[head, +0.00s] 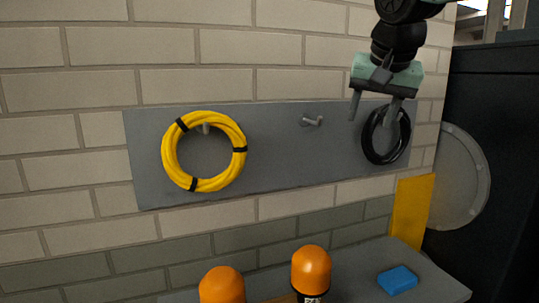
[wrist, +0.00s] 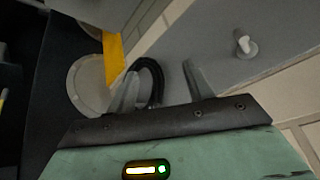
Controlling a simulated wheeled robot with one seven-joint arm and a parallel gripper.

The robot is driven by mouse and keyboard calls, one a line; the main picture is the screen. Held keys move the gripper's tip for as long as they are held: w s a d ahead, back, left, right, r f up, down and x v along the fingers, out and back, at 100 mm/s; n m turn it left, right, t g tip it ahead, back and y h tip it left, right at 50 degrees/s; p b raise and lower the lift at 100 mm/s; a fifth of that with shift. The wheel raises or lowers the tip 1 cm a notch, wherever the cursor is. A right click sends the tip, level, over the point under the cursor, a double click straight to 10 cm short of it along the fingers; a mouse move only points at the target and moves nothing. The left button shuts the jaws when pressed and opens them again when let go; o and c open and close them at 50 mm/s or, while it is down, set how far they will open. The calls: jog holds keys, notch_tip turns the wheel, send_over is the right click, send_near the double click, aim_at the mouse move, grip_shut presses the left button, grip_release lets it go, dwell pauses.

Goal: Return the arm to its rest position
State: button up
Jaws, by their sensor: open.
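My gripper (head: 374,108) hangs at the upper right of the head view, fingers pointing down and apart, with nothing visible between them. In the wrist view my gripper (wrist: 158,88) shows its two grey fingers spread. A black coiled cable (head: 369,145) hangs at the right end of the grey wall panel (head: 275,165), behind and just below the fingers. The black cable also shows beyond the fingers in the wrist view (wrist: 153,72). I cannot tell whether a finger touches it.
A yellow coil (head: 165,158) hangs on the panel's left; an empty peg (head: 312,121) is in its middle. Two orange-capped objects (head: 222,284) (head: 311,265) and a blue block (head: 397,280) are below. A yellow plate (head: 411,210), round grey disc (head: 462,180) and dark cabinet (head: 510,130) stand right.

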jog(key=s+a+f+n+g+y, duration=0.1)
jog(key=s+a+f+n+g, duration=0.2)
jog(key=s+f, duration=0.55)
jog(key=s+a+f+n+g, duration=0.1)
jog(key=s+a+f+n, duration=0.35)
jog(key=s+f, duration=0.45)
jog(key=s+d+f+n+g+b, duration=0.1)
jog(key=s+f+n+g, duration=0.1)
jog(key=s+f, duration=0.9)
jog(key=shift+s+d+f+n, duration=0.3)
jog(key=shift+s+n, duration=0.55)
jog(key=shift+s, duration=0.4)
